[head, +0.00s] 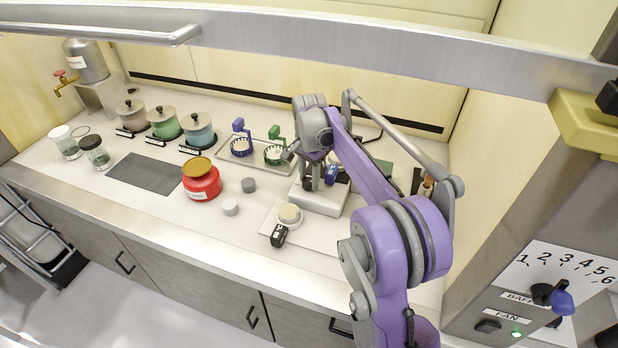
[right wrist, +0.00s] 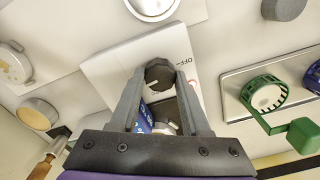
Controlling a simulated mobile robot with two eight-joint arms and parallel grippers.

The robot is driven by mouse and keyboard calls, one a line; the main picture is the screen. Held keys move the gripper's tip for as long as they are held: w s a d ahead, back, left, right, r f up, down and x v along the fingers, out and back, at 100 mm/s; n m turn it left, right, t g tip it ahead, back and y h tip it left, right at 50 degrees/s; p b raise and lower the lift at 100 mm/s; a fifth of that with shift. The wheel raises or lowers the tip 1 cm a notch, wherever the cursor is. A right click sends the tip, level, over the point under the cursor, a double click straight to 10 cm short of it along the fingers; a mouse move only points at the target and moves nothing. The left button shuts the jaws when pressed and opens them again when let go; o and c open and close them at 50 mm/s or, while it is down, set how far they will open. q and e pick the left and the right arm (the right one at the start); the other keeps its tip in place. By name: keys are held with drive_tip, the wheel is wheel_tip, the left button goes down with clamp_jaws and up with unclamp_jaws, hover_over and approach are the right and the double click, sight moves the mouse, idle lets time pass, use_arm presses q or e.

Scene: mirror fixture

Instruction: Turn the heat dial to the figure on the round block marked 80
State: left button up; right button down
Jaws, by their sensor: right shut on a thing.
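The heat dial (right wrist: 158,73) is a dark faceted knob on the white heater block (right wrist: 112,72), with OFF printed beside it. My right gripper (right wrist: 157,82) is shut on the dial, a finger on either side. In the head view my right gripper (head: 311,181) is low over the white block (head: 322,201), and the arm hides part of it. A grey round block (head: 248,185) and a paler round block (head: 230,206) stand to its left. I cannot read the figure 80 on either. My left gripper is not in view.
A red jar (head: 202,182) stands left of the round blocks. Green and blue ring holders (head: 275,155) stand behind. A baffle dial (head: 561,300) is on the right panel.

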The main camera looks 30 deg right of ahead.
sight(309, 181)
drive_tip(key=shift+m, duration=0.7)
drive_tip(key=shift+c, duration=1.9)
unclamp_jaws()
wheel_tip(309, 181, up, 11)
drive_tip(key=shift+p, duration=0.45)
drive_tip(key=shift+f, duration=0.1)
